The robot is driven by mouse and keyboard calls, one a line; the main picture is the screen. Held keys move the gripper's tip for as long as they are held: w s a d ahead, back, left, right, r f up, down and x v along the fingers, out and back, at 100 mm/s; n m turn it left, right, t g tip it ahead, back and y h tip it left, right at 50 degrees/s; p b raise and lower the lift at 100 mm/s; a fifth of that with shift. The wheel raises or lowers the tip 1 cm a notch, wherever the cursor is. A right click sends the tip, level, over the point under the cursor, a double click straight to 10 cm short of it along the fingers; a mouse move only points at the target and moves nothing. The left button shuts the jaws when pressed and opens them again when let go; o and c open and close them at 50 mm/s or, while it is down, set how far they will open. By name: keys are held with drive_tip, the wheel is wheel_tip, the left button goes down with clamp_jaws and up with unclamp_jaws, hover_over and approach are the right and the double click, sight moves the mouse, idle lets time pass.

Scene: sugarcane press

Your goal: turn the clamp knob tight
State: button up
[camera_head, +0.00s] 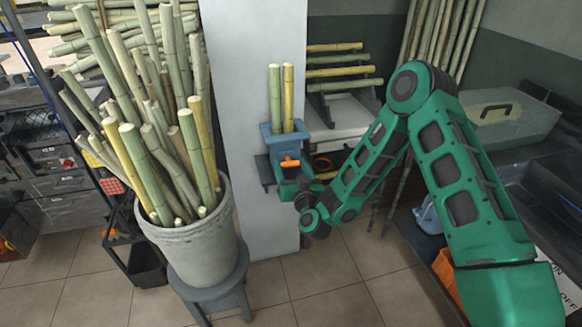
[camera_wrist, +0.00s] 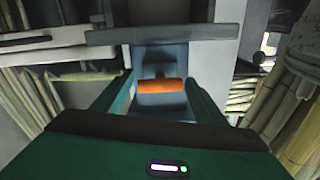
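The clamp knob is an orange bar lying crosswise on the front of the blue-grey press (camera_head: 270,141). The knob (camera_head: 289,162) also shows in the wrist view (camera_wrist: 162,86), in the middle and roughly horizontal. My gripper (camera_head: 290,178) is at the front of the press, just below the knob in the head view. In the wrist view its two green fingers are apart, one on each side of the knob. The right finger looks very close to the knob's right end; I cannot tell whether it touches. Two cane stalks (camera_head: 282,98) stand upright in the top of the press.
A grey bucket (camera_head: 190,252) full of cane stands on a stool (camera_head: 215,290) to the left. A white pillar (camera_head: 245,60) rises behind the press. A rack of cane (camera_head: 340,72) is behind. A grey-green case (camera_head: 510,118) sits on the right-hand counter.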

drive_tip(key=c, duration=0.4)
drive_tip(key=shift+m, duration=0.4)
drive_tip(key=m, duration=0.3)
drive_tip(key=shift+m, duration=0.4)
drive_tip(key=m, duration=0.3)
drive_tip(key=shift+m, duration=0.3)
drive_tip(key=m, duration=0.5)
drive_tip(key=shift+d+m, duration=0.1)
drive_tip(key=shift+m, duration=2.3)
drive_tip(key=shift+f, duration=0.1)
drive_tip(key=shift+c, duration=0.2)
